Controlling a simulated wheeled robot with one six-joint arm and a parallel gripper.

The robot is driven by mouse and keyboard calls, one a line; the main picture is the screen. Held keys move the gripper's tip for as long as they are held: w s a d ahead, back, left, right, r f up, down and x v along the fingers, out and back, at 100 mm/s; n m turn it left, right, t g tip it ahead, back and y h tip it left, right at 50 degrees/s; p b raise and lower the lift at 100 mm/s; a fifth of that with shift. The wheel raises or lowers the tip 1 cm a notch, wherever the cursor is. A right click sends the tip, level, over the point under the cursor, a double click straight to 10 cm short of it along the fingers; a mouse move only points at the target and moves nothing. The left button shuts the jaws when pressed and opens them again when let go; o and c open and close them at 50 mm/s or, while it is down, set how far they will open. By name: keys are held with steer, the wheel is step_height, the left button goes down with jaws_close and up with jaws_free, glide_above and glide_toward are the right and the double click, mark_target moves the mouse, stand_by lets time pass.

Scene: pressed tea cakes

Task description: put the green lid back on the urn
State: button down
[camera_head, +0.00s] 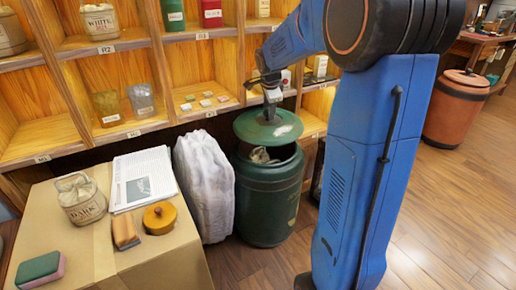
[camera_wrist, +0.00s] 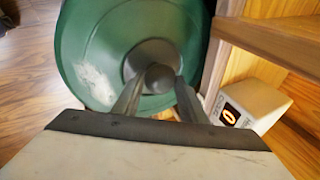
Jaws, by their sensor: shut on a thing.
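The green lid (camera_head: 252,127) is round, with a pale scuffed patch and a dark knob. My gripper (camera_head: 271,108) is shut on its knob and holds the lid above the green urn (camera_head: 262,205). The lid looks slightly tilted, with a gap between it and the urn's rim. Crumpled pale material shows in the urn's mouth. In the wrist view, the lid (camera_wrist: 105,50) fills the upper middle, and my gripper's fingers (camera_wrist: 160,85) close on the dark knob. The lid hides the urn in that view.
A reddish-brown urn (camera_head: 455,110) stands at the right. Floor is clear at lower right.

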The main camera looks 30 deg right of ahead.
mark_target(268, 130)
steer(key=shift+w+f, duration=0.1)
steer(key=shift+a+f, duration=0.1)
steer(key=shift+f, duration=4.7)
steer(key=shift+f, duration=0.1)
steer(key=c, duration=1.1)
jaws_free()
steer(key=shift+f, duration=0.1)
